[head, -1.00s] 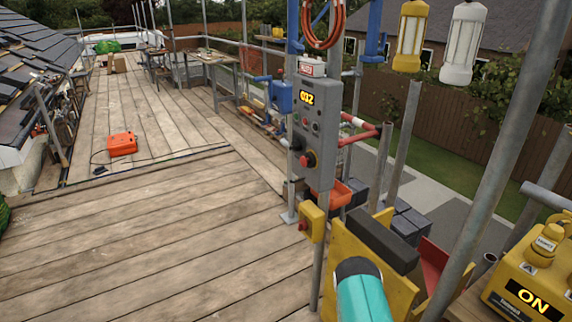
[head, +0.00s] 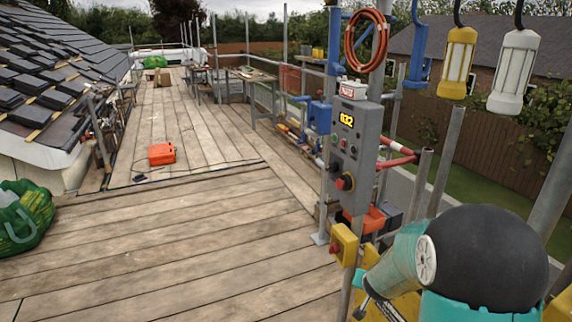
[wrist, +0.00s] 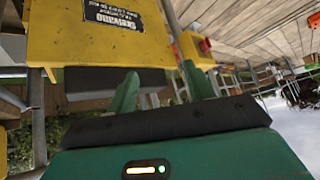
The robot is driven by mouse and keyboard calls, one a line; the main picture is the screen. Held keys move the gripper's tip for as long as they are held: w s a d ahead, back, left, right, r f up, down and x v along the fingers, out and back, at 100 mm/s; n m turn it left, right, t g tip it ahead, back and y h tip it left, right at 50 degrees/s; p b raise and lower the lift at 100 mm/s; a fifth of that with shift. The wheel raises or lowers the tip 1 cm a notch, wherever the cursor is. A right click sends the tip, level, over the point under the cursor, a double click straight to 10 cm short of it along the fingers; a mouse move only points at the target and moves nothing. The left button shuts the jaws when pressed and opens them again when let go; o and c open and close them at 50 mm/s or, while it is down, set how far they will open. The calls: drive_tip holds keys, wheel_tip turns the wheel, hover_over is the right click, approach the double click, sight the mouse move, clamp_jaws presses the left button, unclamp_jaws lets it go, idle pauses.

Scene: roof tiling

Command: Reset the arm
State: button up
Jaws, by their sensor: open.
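My gripper (wrist: 162,88) shows in the wrist view with its two green fingers apart and nothing between them. A yellow panel with a black label (wrist: 105,14) and a dark grey block (wrist: 115,80) are beyond the fingers; I cannot tell how close they are. In the head view my teal and black arm (head: 482,258) fills the lower right, in front of yellow equipment. The fingertips cannot be made out clearly there.
A grey control box (head: 352,140) with a lit display stands on a pole left of my arm, with a yellow switch box (head: 344,244) below. Lamps (head: 515,70) hang upper right. An orange case (head: 161,154) and a green bag (head: 24,215) lie left. The planks (head: 190,235) between are mostly clear.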

drive_tip(key=s+a+r+n+y, duration=0.2)
drive_tip(key=s+a+r, duration=0.2)
drive_tip(key=s+r, duration=0.3)
drive_tip(key=s+a+r+n+y, duration=0.1)
drive_tip(key=s+a+r, duration=0.3)
drive_tip(key=r, duration=0.6)
drive_tip(key=s+r+n+g, duration=0.1)
drive_tip(key=s+r, duration=0.2)
drive_tip(key=s, duration=0.6)
drive_tip(key=s+r+n+g, duration=0.1)
drive_tip(key=s+r, duration=0.1)
drive_tip(key=s, duration=0.7)
drive_tip(key=shift+s+a+r+h, duration=0.2)
drive_tip(key=shift+a+r+h, duration=0.2)
drive_tip(key=c, duration=0.3)
drive_tip(key=shift+c, duration=0.2)
drive_tip(key=shift+d, duration=0.25)
